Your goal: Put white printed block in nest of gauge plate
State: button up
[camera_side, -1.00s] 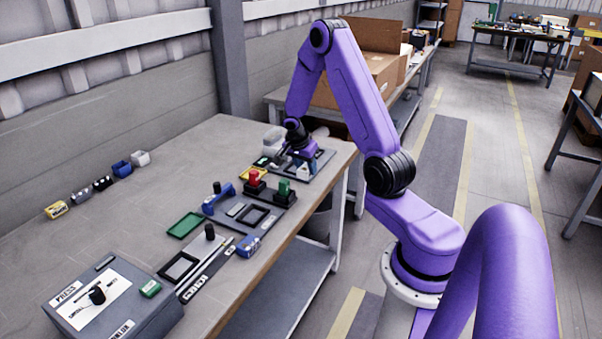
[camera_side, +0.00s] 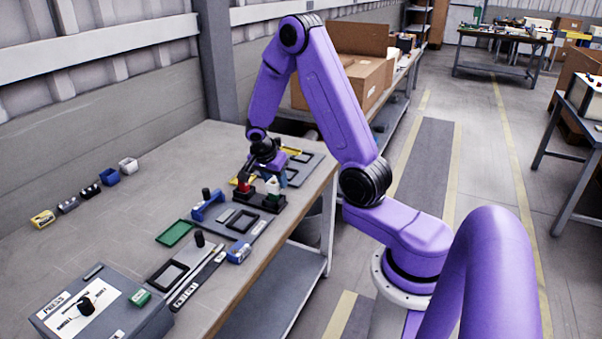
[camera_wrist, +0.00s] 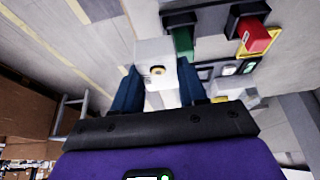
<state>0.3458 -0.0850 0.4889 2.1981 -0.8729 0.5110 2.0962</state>
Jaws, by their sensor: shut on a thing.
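My gripper (camera_side: 271,177) is shut on the white printed block (camera_wrist: 154,58), which sits between its two dark blue fingertips in the wrist view. In the side view the block (camera_side: 273,184) is partly hidden by the gripper and the green clamp. It is held over or just behind the fixture with red and green clamps. Several plates with dark square frames lie on the bench: a near one (camera_side: 192,282) with a labelled strip, a middle one (camera_side: 258,229) and a far one (camera_side: 311,160). I cannot tell for certain which is the gauge plate.
The red clamp (camera_side: 243,184) and green clamp (camera_side: 273,193) stand close under my gripper.

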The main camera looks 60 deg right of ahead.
jog(key=w+a+f, duration=0.3)
jog(key=w+a, duration=0.5)
jog(key=shift+n, duration=0.4)
jog(key=shift+s+d+f, duration=0.1)
jog(key=shift+f, duration=1.55)
jog(key=shift+s+d+f, duration=0.1)
jog(key=shift+f, duration=1.5)
jog(key=o, duration=1.2)
jog(key=shift+r, duration=0.1)
